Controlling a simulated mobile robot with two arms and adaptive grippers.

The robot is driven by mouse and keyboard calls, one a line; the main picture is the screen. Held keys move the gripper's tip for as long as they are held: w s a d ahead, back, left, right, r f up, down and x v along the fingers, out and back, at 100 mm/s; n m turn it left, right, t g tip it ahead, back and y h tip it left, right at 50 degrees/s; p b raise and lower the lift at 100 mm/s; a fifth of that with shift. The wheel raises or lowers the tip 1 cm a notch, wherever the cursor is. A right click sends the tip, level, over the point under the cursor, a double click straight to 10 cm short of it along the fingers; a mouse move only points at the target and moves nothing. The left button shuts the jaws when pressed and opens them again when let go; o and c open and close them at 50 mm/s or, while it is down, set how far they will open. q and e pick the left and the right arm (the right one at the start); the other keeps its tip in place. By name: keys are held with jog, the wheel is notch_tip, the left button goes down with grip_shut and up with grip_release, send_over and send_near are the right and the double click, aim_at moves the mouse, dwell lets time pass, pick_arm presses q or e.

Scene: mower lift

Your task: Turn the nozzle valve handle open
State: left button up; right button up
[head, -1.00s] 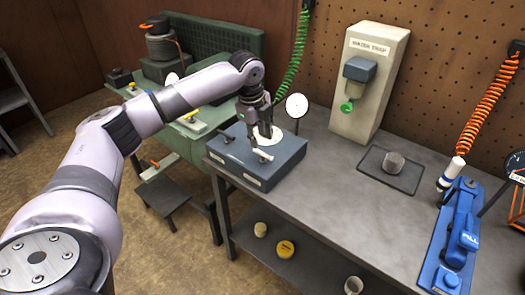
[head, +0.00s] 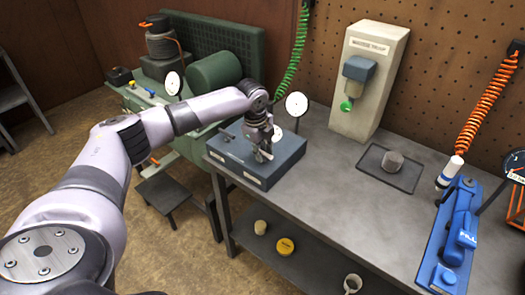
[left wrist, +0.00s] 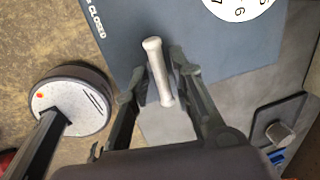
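The nozzle valve handle is a pale grey bar (left wrist: 153,50) with a rounded end, on the blue-grey box (head: 240,170). In the head view my gripper mostly hides it. The word "CLOSED" shows on the box top in the left wrist view. My left gripper (head: 263,152) is low over the box. In the left wrist view its two dark fingers (left wrist: 156,84) straddle the handle, the right one close to it and a gap seeming to remain on the left. I cannot tell whether either finger touches it. My right gripper is out of view.
A round white dial (head: 297,104) stands behind the box. The beige water trap (head: 365,105), a grey cup (head: 393,161) on a dark mat, and a blue tool (head: 458,235) are farther right on the grey bench (head: 350,205). The green machine (head: 214,70) stands left.

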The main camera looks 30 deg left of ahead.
pick_arm(q)
grip_shut()
